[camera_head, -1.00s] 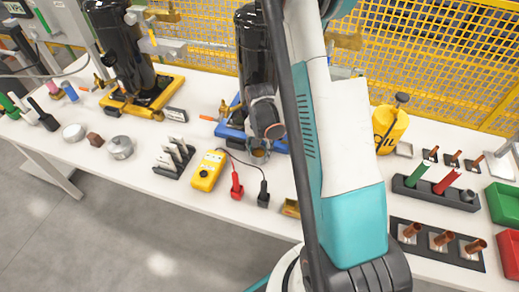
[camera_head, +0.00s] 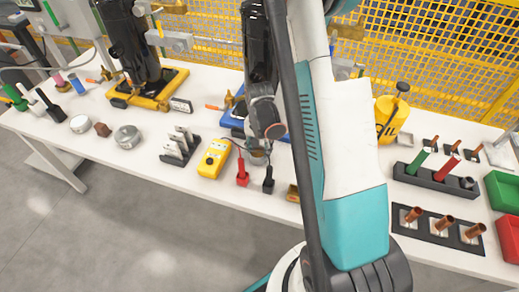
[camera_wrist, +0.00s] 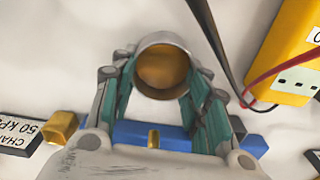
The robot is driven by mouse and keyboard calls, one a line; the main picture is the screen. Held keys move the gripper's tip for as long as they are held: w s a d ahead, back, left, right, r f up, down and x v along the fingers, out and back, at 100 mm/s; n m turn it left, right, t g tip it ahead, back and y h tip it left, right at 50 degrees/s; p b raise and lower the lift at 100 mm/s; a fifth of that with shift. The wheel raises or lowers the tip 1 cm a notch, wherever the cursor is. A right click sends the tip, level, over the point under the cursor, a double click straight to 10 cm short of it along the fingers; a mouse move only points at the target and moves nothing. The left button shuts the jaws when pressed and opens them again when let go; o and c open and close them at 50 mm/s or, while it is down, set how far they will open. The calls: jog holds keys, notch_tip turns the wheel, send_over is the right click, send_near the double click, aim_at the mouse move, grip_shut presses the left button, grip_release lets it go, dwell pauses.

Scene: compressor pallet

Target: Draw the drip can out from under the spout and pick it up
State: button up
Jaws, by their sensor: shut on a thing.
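The drip can (camera_wrist: 162,68) is a round, open-topped metal cup with amber inside. In the wrist view it stands between the two fingers of my gripper (camera_wrist: 160,75), which are shut on its sides. In the head view the can (camera_head: 258,158) is mostly hidden under my gripper (camera_head: 263,140). I cannot tell whether its base touches the table. The blue pallet (camera_wrist: 190,138) lies behind the can, apart from it, with a small brass fitting (camera_wrist: 153,138) at its edge. I cannot tell whether this fitting is the spout.
The yellow meter (camera_head: 214,158) lies close left of the can, with its red plug (camera_head: 242,176) and black plug (camera_head: 268,183) in front. A black cable (camera_wrist: 212,42) passes very near the can. A brass block (camera_head: 293,193) is at the front edge. The yellow oil can (camera_head: 391,117) stands right.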

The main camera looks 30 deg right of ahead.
jog(key=shift+s+a, duration=0.1)
jog(key=shift+a, duration=0.05)
jog(key=o, duration=1.1)
notch_tip(320, 180, up, 12)
dwell(0.5)
